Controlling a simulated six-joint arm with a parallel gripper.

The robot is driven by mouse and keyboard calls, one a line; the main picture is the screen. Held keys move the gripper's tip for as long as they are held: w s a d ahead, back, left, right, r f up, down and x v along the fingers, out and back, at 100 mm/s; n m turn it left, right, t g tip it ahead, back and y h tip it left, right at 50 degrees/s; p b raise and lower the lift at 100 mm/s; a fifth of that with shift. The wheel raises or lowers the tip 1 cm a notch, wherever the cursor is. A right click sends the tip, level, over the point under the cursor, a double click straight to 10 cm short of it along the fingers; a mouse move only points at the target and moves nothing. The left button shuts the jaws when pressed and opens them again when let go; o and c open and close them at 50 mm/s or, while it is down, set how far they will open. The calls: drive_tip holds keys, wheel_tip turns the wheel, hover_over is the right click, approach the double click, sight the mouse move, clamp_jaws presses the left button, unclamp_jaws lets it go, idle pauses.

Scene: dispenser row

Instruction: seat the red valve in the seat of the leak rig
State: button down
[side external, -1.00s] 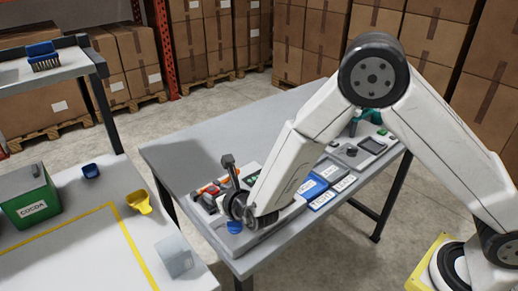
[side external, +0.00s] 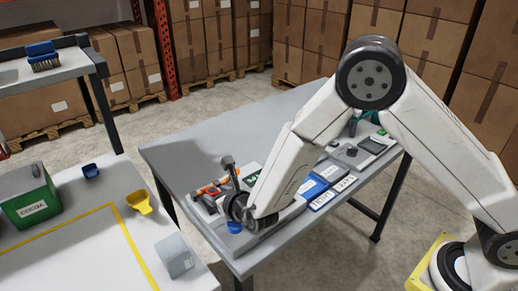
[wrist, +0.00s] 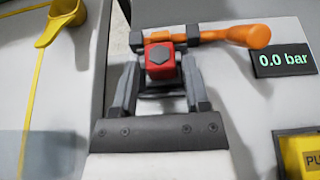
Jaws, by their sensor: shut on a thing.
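The red valve (wrist: 160,62) is a small red block with a dark hexagonal face, seen in the wrist view. An orange handle (wrist: 235,36) extends to the right just beyond it; whether the two are joined is unclear. My gripper (wrist: 164,45) has a finger on each side of the red block and is shut on it. In the side external view my gripper (side external: 232,200) is low over the near left end of the grey bench, by the orange handle (side external: 210,189). The seat under the valve is hidden, so I cannot tell how deep the valve sits.
A display reading 0.0 bar (wrist: 282,60) and a yellow button panel (wrist: 300,152) lie to the right. Blue and white labelled blocks (side external: 322,185) line the bench (side external: 200,145). A side table holds a green cocoa box (side external: 30,207), a yellow scoop (side external: 139,202) and a clear block (side external: 174,256).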

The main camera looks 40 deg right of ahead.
unclamp_jaws()
drive_tip(key=shift+r, duration=0.1)
idle(0.4)
wheel_tip(320, 180, up, 7)
idle(1.4)
